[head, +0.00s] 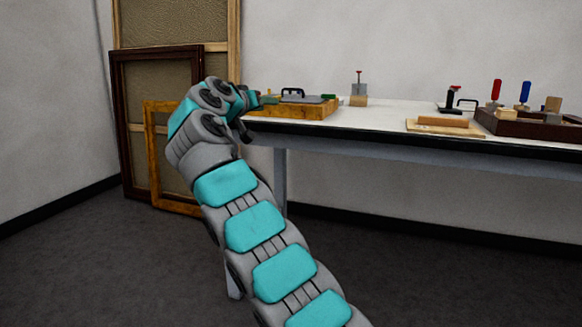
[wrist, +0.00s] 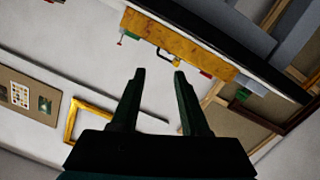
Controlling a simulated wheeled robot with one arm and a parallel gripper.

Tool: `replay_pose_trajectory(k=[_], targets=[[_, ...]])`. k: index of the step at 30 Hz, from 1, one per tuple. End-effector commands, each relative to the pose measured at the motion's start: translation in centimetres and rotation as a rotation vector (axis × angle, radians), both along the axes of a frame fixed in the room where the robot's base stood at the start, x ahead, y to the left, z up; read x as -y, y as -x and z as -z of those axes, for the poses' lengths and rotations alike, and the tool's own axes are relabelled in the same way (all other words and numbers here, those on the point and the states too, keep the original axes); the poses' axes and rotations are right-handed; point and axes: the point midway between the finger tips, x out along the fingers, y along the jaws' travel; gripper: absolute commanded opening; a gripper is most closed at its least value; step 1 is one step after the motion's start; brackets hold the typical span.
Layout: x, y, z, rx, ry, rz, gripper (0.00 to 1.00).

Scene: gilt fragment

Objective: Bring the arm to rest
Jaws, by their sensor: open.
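My arm reaches up from the lower right of the head view, and its end is bent near the left end of the table. My gripper (wrist: 158,75) shows in the wrist view with its two dark fingers apart and nothing between them. In the head view the fingers are mostly hidden by the wrist. The wrist view is tilted and shows a wooden box (wrist: 180,45) beyond the fingertips, apart from them. The same kind of box (head: 300,110) sits on the table's left end in the head view, close to my wrist.
The white table (head: 370,118) runs right, with a dark tray (head: 525,127) of tools, a board with a wooden roller (head: 443,121) and a small clamp (head: 359,88) on it. Frames (head: 160,115) lean on the wall at left. The floor (head: 90,260) at left is clear.

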Motion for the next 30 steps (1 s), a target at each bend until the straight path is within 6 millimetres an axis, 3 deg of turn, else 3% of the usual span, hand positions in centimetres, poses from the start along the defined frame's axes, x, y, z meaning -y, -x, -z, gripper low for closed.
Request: replay_pose_trajectory(k=[8,14,20,24,30], targets=[[8.6,2.0,2.2,-0.242,0.087,0.087,0.45],[15.4,5.8,5.1,-0.426,0.085,0.139,0.45],[21.5,11.8,9.2,-0.616,0.04,0.179,0.45],[24.7,17.1,12.5,-0.747,-0.015,0.193,0.45],[27.7,25.9,17.6,-0.926,-0.119,0.19,0.45]])
